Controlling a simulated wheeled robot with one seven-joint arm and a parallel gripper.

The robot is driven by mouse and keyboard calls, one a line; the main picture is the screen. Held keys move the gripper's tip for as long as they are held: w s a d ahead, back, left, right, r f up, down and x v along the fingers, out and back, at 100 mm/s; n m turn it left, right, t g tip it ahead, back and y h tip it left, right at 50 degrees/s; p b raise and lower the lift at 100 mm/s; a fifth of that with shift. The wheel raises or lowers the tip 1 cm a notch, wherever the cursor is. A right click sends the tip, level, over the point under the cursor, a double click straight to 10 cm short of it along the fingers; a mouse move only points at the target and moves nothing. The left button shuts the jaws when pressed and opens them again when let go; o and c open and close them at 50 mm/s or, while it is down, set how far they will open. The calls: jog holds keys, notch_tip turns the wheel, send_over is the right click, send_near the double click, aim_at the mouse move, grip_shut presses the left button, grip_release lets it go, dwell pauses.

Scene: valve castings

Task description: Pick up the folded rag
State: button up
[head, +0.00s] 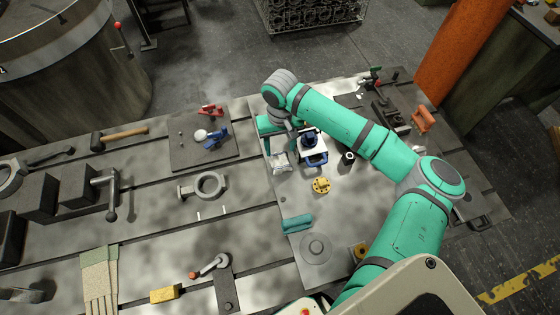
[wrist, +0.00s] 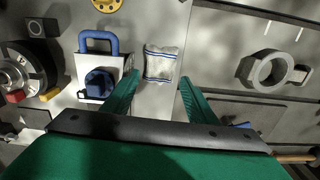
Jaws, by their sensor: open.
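The folded rag (wrist: 160,64) is white with blue stripes and lies flat on the grey plate. It also shows in the head view (head: 280,164), just below my wrist. My gripper (wrist: 158,92) is open and empty, its two teal fingers spread. In the wrist view the rag lies ahead of the gap between the fingertips, with its near edge close to them. I cannot tell how high the fingers are above it. In the head view my arm hides most of the gripper.
A white block with blue parts (wrist: 90,68) stands close left of the rag in the wrist view. A metal ring with a lug (wrist: 267,70) lies to the right. Bare plate surrounds the rag's other sides.

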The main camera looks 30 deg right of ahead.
aim_at(280, 160)
jog(key=shift+f, duration=3.5)
jog(key=c, duration=0.8)
